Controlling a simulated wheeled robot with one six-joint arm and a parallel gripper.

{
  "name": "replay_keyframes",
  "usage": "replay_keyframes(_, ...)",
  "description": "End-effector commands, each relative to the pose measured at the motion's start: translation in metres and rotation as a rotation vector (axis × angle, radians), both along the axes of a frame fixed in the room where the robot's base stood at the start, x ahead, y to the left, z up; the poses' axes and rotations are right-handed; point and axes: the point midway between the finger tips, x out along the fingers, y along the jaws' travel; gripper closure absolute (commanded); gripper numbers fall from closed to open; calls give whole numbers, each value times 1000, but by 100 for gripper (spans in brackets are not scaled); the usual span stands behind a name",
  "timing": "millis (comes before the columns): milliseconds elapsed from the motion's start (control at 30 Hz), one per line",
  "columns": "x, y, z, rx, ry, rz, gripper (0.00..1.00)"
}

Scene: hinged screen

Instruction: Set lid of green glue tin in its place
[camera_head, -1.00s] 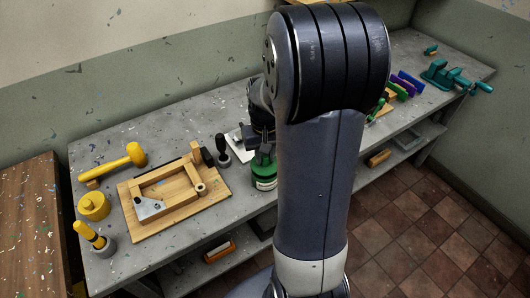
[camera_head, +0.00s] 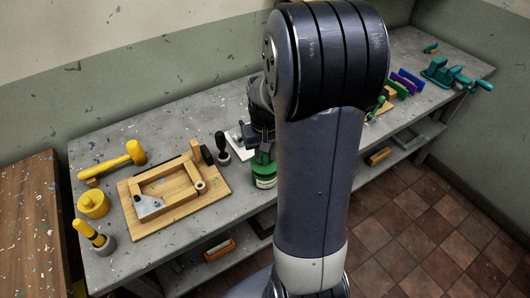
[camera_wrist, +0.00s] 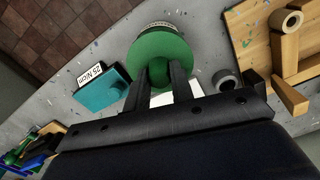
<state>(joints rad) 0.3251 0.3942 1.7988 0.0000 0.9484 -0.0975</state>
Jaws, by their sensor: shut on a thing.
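The green glue tin (camera_head: 264,182) stands upright near the front edge of the bench, with a pale label band on its side. My gripper (camera_wrist: 160,74) is shut on the knob of the round green lid (camera_wrist: 163,46). The lid is over the tin; in the wrist view only the tin's pale band (camera_wrist: 166,25) shows past the lid's rim. In the head view my gripper (camera_head: 262,152) is directly above the tin, partly hidden by my arm. I cannot tell whether the lid is fully seated on the rim.
A black-handled tool (camera_head: 222,148) stands close left of the tin. A wooden frame on a board (camera_head: 180,210) lies farther left, with a yellow mallet (camera_head: 115,160) and yellow pot (camera_head: 93,205). A teal labelled block (camera_wrist: 103,90) is close by in the wrist view.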

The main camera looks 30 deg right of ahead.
Motion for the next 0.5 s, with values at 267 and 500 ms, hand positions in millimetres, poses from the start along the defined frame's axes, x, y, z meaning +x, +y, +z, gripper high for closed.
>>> replay_keyframes(267, 0, 0, -10, 0, 0, 0, 100)
replay_keyframes(500, 0, 0, -17, 0, 1, 0, 100)
